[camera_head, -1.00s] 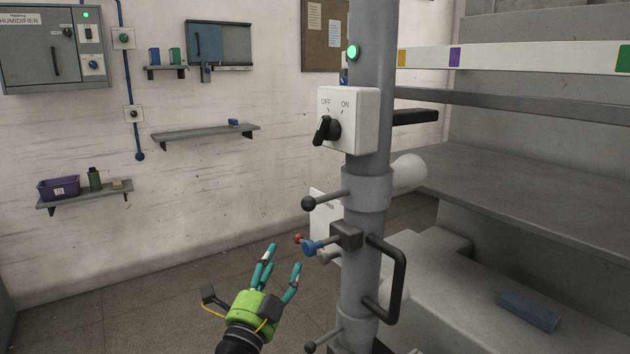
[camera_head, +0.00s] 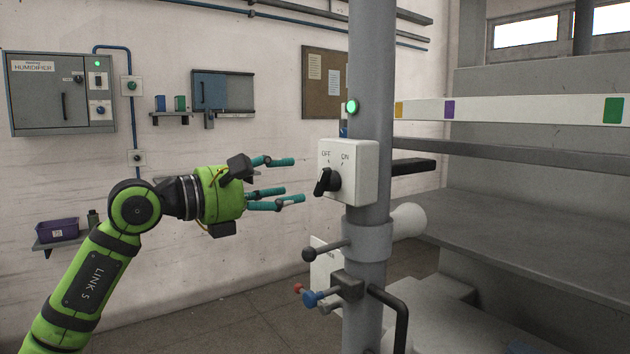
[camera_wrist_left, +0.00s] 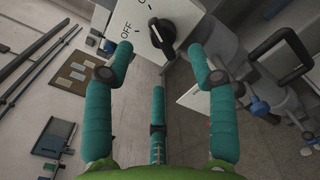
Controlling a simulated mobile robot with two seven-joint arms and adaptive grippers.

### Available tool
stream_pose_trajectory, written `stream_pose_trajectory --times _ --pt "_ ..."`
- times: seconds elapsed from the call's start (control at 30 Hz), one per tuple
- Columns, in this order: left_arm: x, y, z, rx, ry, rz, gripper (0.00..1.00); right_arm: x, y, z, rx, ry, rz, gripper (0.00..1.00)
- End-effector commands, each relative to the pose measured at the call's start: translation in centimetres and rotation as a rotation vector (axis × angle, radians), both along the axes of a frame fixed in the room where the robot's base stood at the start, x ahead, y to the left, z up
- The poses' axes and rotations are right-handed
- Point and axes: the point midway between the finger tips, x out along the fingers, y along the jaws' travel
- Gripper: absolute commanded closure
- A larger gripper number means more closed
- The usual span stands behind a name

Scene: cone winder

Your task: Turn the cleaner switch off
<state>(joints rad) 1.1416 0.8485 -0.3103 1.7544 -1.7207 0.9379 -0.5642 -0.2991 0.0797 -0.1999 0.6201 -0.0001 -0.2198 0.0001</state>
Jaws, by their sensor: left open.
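The cleaner switch is a black rotary knob (camera_head: 328,181) on a white box (camera_head: 361,172) marked OFF and ON, fixed to a grey post. In the head view its bar slants from upper right to lower left; I cannot tell which end is the pointer. My left gripper (camera_head: 292,182) is open and empty, a short gap to the left of the box, with its fingers pointing at the knob. In the left wrist view the knob (camera_wrist_left: 163,33) lies ahead between the spread fingertips (camera_wrist_left: 160,52), apart from them. My right gripper is not in view.
A green lamp (camera_head: 352,106) glows above the box. Below it, a ball-ended lever (camera_head: 325,250), a blue knob (camera_head: 311,298) and a black handle (camera_head: 396,312) stick out from the post (camera_head: 370,60). A humidifier cabinet (camera_head: 60,95) hangs on the back wall.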

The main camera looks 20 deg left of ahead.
Motion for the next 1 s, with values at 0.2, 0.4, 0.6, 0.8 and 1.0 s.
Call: stream_pose_trajectory --times 0.2,0.4,0.6,0.8,1.0 --pt "2.1 -1.7 0.4 0.006 0.004 0.000 0.43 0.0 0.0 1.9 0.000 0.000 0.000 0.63" --pt "4.4 -3.4 0.4 0.003 0.004 0.000 0.43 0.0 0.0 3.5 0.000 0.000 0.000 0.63" --pt "5.4 -4.2 0.0 0.005 0.003 0.002 0.43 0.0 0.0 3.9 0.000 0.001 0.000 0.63" --pt "5.5 -4.3 -0.1 0.005 0.002 0.002 0.43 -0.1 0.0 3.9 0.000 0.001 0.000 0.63" --pt "5.4 -4.3 0.0 0.004 0.002 0.000 0.95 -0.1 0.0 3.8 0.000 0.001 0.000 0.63"
